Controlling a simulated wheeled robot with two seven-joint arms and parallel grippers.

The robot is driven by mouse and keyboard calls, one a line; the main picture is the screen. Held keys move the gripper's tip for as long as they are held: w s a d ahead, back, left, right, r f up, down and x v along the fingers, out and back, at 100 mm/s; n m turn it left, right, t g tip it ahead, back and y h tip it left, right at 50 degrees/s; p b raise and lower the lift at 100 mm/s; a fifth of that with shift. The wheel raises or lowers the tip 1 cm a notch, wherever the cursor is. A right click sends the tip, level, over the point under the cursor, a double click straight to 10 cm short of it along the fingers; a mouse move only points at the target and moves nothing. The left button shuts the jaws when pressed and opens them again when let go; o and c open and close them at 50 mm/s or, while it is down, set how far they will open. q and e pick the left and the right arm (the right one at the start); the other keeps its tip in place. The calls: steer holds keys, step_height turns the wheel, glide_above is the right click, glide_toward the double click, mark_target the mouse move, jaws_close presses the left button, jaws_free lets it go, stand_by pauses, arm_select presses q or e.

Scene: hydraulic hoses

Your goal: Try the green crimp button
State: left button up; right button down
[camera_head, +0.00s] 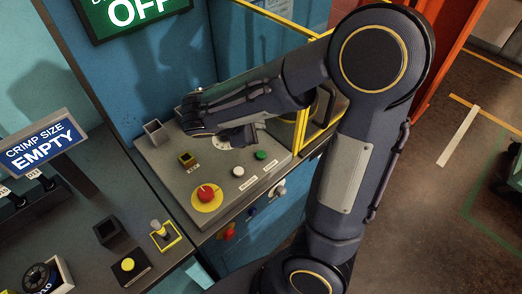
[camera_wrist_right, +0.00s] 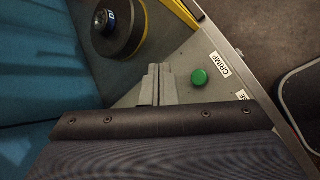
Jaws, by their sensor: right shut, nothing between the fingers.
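The green crimp button (camera_head: 261,155) sits on the sloping grey control panel (camera_head: 165,165), near its right edge. In the right wrist view the green button (camera_wrist_right: 199,77) lies just right of my fingers, beside a label reading CRIMP (camera_wrist_right: 222,64). My right gripper (camera_head: 238,137) is over the upper part of the panel, up and left of the green button in the head view. Its fingers (camera_wrist_right: 156,86) are shut together and empty, apart from the button sideways in the wrist view. I cannot tell their height above the panel. My left gripper is out of view.
A white button (camera_head: 238,171) and a red mushroom button on a yellow disc (camera_head: 206,193) share the panel. Yellow guard bars (camera_head: 316,132) stand to the right. A screen reads OFF (camera_head: 135,14); a sign reads CRIMP SIZE EMPTY (camera_head: 42,146).

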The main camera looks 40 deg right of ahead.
mark_target(258, 156)
steer(key=shift+f, duration=0.15)
step_height(258, 156, down, 9)
steer(key=b, duration=0.7)
steer(key=shift+r, duration=0.2)
stand_by(1.7)
steer(key=shift+f+b, duration=0.4)
steer(key=shift+b, duration=0.2)
steer(key=shift+f+b, duration=0.4)
steer(key=shift+f, duration=0.1)
stand_by(0.3)
steer(key=shift+r, duration=0.1)
steer(key=shift+r+p, duration=0.75)
steer(key=shift+r, duration=0.05)
